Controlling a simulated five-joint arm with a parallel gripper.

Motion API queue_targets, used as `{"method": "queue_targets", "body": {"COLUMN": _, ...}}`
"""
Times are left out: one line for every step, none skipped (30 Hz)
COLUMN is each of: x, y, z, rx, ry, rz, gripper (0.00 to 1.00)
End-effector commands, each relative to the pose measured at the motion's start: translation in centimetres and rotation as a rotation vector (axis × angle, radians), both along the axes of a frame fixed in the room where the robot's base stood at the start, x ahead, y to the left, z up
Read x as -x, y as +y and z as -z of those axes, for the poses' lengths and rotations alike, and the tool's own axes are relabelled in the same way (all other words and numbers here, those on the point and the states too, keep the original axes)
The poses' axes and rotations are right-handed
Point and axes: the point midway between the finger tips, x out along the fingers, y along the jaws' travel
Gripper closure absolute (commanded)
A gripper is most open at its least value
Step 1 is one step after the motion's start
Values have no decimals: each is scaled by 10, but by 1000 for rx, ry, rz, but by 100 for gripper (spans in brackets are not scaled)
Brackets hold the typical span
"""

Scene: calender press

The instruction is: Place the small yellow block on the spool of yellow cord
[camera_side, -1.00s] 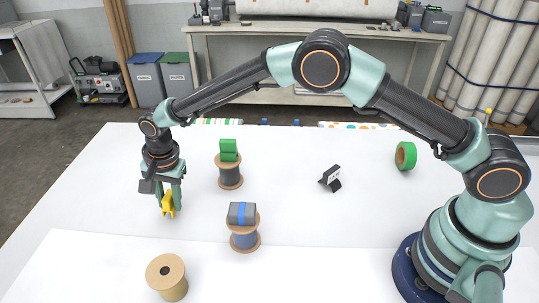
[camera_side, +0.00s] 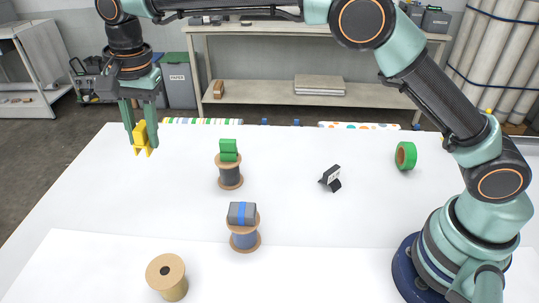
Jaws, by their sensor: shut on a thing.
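My gripper (camera_side: 142,145) is at the upper left, above the white table, its two fingers pointing down. It is shut on the small yellow block (camera_side: 141,136), which sits between the fingers, clear of the table. A tan-yellow spool (camera_side: 168,279) stands upright at the front left; it seems to be the spool of yellow cord, with its bare top flange and centre hole showing. My gripper is well behind and above this spool.
A spool with blue cord (camera_side: 245,240) carries a grey block with a blue band (camera_side: 242,213). A black sign (camera_side: 331,179) and a green tape roll (camera_side: 406,155) stand farther right.

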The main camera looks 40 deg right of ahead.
Motion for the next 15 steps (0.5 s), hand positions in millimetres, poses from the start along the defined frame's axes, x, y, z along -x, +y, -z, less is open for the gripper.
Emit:
{"method": "queue_targets", "body": {"x": 11, "y": 10, "z": -8, "rx": 5, "ry": -1, "rz": -63, "gripper": 100}}
{"method": "queue_targets", "body": {"x": 18, "y": 15, "z": -12, "rx": 12, "ry": 1, "rz": -109, "gripper": 100}}
{"method": "queue_targets", "body": {"x": 30, "y": 23, "z": -19, "rx": 20, "ry": 4, "rz": -181, "gripper": 100}}
{"method": "queue_targets", "body": {"x": 39, "y": 29, "z": -23, "rx": 28, "ry": 6, "rz": -238, "gripper": 100}}
{"method": "queue_targets", "body": {"x": 49, "y": 35, "z": -28, "rx": 36, "ry": 9, "rz": -299, "gripper": 100}}
{"method": "queue_targets", "body": {"x": 63, "y": 43, "z": -34, "rx": 45, "ry": 12, "rz": -381, "gripper": 100}}
{"method": "queue_targets", "body": {"x": 73, "y": 48, "z": -39, "rx": 53, "ry": 15, "rz": -440, "gripper": 100}}
{"method": "queue_targets", "body": {"x": 83, "y": 53, "z": -43, "rx": 59, "ry": 18, "rz": -500, "gripper": 100}}
{"method": "queue_targets", "body": {"x": 95, "y": 58, "z": -50, "rx": 68, "ry": 21, "rz": -575, "gripper": 100}}
{"method": "queue_targets", "body": {"x": 104, "y": 62, "z": -53, "rx": 73, "ry": 24, "rz": -628, "gripper": 100}}
{"method": "queue_targets", "body": {"x": 113, "y": 65, "z": -57, "rx": 80, "ry": 26, "rz": -679, "gripper": 100}}
{"method": "queue_targets", "body": {"x": 123, "y": 69, "z": -61, "rx": 86, "ry": 30, "rz": -740, "gripper": 100}}
{"method": "queue_targets", "body": {"x": 130, "y": 71, "z": -65, "rx": 90, "ry": 31, "rz": -781, "gripper": 100}}
{"method": "queue_targets", "body": {"x": 136, "y": 73, "z": -67, "rx": 94, "ry": 33, "rz": -818, "gripper": 100}}
{"method": "queue_targets", "body": {"x": 143, "y": 75, "z": -70, "rx": 98, "ry": 36, "rz": -859, "gripper": 100}}
